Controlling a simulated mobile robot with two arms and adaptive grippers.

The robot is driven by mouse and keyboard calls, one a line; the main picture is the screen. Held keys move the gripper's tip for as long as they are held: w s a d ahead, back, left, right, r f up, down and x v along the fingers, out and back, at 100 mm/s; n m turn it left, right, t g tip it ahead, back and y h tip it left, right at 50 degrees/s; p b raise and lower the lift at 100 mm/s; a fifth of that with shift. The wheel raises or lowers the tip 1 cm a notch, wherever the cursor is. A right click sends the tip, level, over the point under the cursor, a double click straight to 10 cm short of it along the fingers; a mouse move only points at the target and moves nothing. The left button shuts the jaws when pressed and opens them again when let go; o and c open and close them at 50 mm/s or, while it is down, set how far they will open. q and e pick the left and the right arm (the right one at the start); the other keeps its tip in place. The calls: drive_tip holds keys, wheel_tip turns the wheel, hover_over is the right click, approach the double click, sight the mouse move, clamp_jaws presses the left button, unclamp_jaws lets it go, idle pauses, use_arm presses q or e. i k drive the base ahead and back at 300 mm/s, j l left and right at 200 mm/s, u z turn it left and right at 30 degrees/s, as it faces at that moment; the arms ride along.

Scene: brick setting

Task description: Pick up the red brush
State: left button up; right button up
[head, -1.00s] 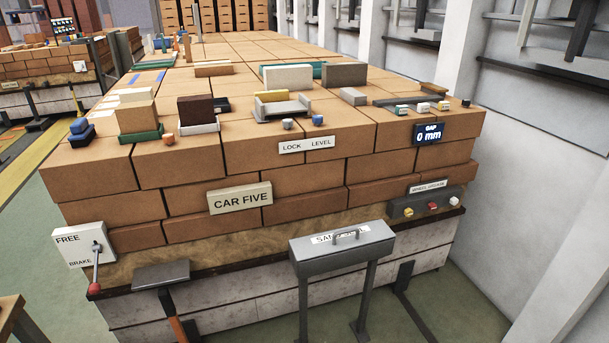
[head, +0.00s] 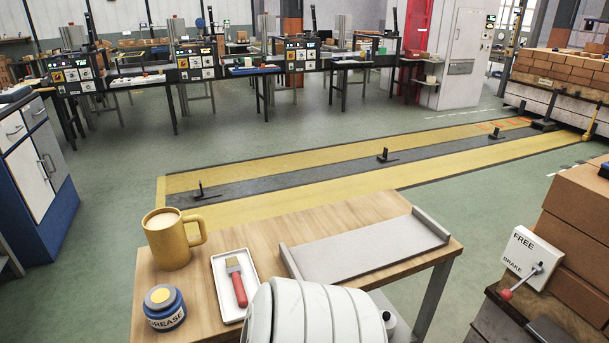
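The red brush (head: 239,287) lies on a small white tray (head: 221,297) on a wooden table near the bottom of the head view. Its red handle points toward me, and its metal ferrule and tan bristles point away. The brush shows whole. A rounded white part of my own body is just right of the tray and covers some of the table's front. Neither of my grippers is in view.
On the wooden table (head: 352,212), a yellow mug (head: 168,246) and a blue grease jar (head: 165,313) stand left of the white tray. A grey tray (head: 365,248) lies to its right. A brake lever box (head: 532,258) stands at the right.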

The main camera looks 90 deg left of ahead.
sight(233, 268)
drive_tip(key=k+j+u, duration=0.15)
drive_tip(key=u, duration=2.95)
